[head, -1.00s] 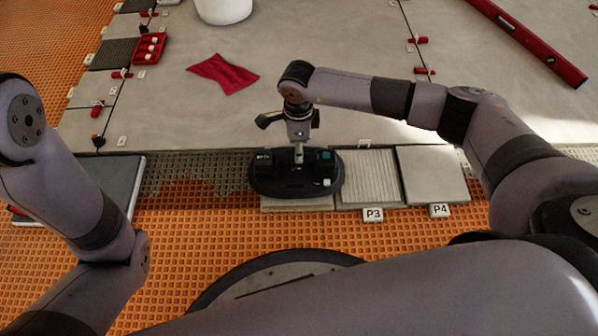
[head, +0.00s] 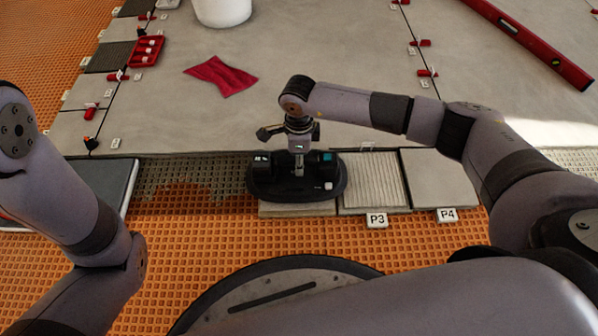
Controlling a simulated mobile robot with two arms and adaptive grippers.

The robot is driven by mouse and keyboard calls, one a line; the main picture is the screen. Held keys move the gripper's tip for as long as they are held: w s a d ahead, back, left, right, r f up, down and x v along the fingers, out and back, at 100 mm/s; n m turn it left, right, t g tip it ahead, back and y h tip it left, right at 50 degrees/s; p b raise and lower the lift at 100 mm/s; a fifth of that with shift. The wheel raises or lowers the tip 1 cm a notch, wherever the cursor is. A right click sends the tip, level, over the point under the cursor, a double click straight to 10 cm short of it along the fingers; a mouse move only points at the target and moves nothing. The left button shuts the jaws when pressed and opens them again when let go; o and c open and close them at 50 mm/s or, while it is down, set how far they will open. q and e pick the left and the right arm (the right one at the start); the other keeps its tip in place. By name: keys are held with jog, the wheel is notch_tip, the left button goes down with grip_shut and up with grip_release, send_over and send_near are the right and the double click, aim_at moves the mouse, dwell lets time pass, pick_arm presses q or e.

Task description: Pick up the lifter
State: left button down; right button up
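The lifter (head: 262,186) is a black oval device with a dark handle and a small light button at its right end. It sits on a tile (head: 297,209) at the near edge of the tiled floor. My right gripper (head: 298,170) points down at the middle of the lifter, over its handle. Its fingers are partly hidden there, and I cannot tell whether they are closed on the handle. My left arm comes in at the left, but its gripper is outside the view.
Tiles marked P3 (head: 374,184) and P4 (head: 440,178) lie right of the lifter. A red cloth (head: 221,76), a red tray (head: 146,51), a white bucket (head: 222,10) and a red level (head: 540,48) rest on the grey floor. Orange matting (head: 200,235) lies in front.

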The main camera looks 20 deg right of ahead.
jog(key=shift+f, duration=0.25)
dwell(0.4)
grip_shut()
dwell(0.4)
